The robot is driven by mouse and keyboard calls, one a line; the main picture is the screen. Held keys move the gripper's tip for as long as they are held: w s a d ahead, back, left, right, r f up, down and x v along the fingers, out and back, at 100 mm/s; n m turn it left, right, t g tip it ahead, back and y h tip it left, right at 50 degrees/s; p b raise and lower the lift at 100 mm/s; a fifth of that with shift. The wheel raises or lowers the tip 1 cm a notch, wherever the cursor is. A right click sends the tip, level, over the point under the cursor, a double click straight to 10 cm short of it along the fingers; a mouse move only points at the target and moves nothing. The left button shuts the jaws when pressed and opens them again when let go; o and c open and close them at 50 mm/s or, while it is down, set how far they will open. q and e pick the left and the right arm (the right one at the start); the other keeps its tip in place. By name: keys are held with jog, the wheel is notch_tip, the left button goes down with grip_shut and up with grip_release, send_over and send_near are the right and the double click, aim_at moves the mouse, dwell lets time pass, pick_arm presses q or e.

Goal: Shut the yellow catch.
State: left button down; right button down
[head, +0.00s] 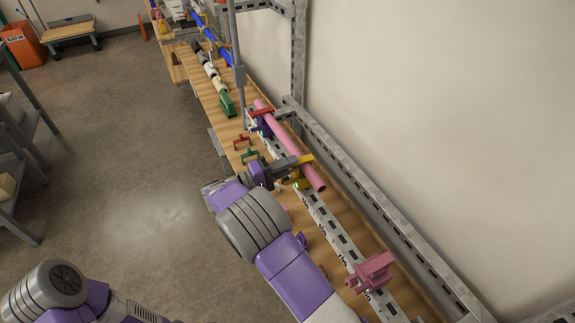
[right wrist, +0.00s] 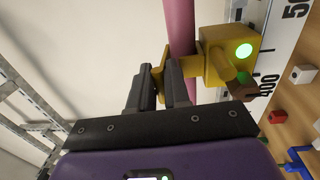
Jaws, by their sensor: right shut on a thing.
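The yellow catch (right wrist: 228,58) shows in the right wrist view as a yellow block with a green light on its face, beside the pink pipe (right wrist: 180,28). A yellow arm of it reaches left across the pipe to my right gripper (right wrist: 164,76), whose dark fingers are shut on it. In the head view, yellow parts of the catch (head: 306,159) show at the tip of my right gripper (head: 300,163), near the lower end of the pink pipe (head: 290,145). The gripper hides part of the catch. My left gripper is out of view; only part of its arm shows at lower left.
A slotted rail with a number scale (head: 330,228) runs along the wooden bench. A pink clamp (head: 371,272) stands nearer me on it, and a red one (head: 262,112) farther off. Red (head: 242,142) and green handles lie left of the rail. A grey frame and wall stand right.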

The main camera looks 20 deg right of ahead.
jog(key=c, duration=1.2)
grip_release()
jog(key=shift+d, duration=0.1)
jog(key=shift+s, duration=0.1)
jog(key=shift+f, duration=0.1)
